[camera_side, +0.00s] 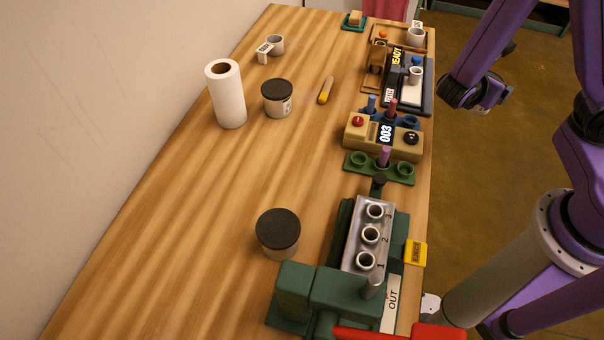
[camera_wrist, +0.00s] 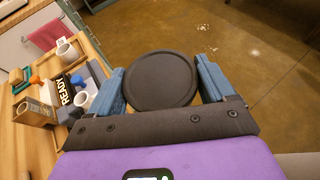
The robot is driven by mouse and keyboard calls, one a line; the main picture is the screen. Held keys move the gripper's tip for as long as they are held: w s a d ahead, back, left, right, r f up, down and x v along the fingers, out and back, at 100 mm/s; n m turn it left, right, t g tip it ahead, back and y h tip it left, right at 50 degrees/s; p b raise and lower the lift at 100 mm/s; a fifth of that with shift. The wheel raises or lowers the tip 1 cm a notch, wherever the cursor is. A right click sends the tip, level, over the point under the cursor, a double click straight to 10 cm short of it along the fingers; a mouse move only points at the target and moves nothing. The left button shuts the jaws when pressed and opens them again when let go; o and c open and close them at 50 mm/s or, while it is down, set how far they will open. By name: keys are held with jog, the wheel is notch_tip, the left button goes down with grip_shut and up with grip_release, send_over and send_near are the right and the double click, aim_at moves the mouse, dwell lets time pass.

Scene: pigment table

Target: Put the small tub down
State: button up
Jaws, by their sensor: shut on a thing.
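In the wrist view, my gripper (camera_wrist: 160,70) is shut, with its blue fingers on either side of a round, dark-lidded tub (camera_wrist: 161,82). The lid faces the camera and hides most of the tub's body. Bare floor shows beyond it, and the table's edge is to the left. In the side view, the held tub cannot be made out; the arm is off the table's right side. Two other white tubs with dark lids stand upright on the table, one near the middle (camera_side: 277,99) and one nearer the front (camera_side: 278,234).
A paper roll (camera_side: 229,100) stands on the left of the table (camera_side: 190,210). A green rack machine (camera_side: 330,290), a tan 003 box (camera_side: 357,145) and a READY station (camera_side: 424,103) line the right edge. A white cup (camera_side: 415,74) stands at the station. The table's left middle is clear.

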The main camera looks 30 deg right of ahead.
jog(key=s+a+f+m+g+y, duration=0.1)
jog(key=s+a+m+g, duration=0.1)
jog(key=s+m+g, duration=0.35)
jog(key=s+a+f+m+g+y, duration=0.1)
jog(key=s+a+f+m+g, duration=0.1)
jog(key=s+m+g, duration=0.35)
jog(key=s+a+r+m+g+y, duration=0.2)
jog(key=a+m+y, duration=0.6)
jog(key=a+y, duration=0.2)
jog(key=s+a+r+m+g+y, duration=0.1)
jog(key=s+a+r+m+y, duration=0.1)
jog(key=a+m+y, duration=0.7)
jog(key=w+a+r+m+t+y, duration=0.2)
jog(key=w+a+m+t+y, duration=0.4)
jog(key=w+a+m+t, duration=0.35)
jog(key=shift+w+a+f, duration=1.2)
jog(key=shift+w+f, duration=0.75)
jog(key=shift+f, duration=0.15)
jog(key=shift+w+a+f, duration=1.25)
jog(key=shift+w+f, duration=0.7)
jog(key=shift+f, duration=0.1)
jog(key=shift+w+a+f, duration=1.2)
jog(key=shift+w+f, duration=0.75)
jog(key=shift+f, duration=0.15)
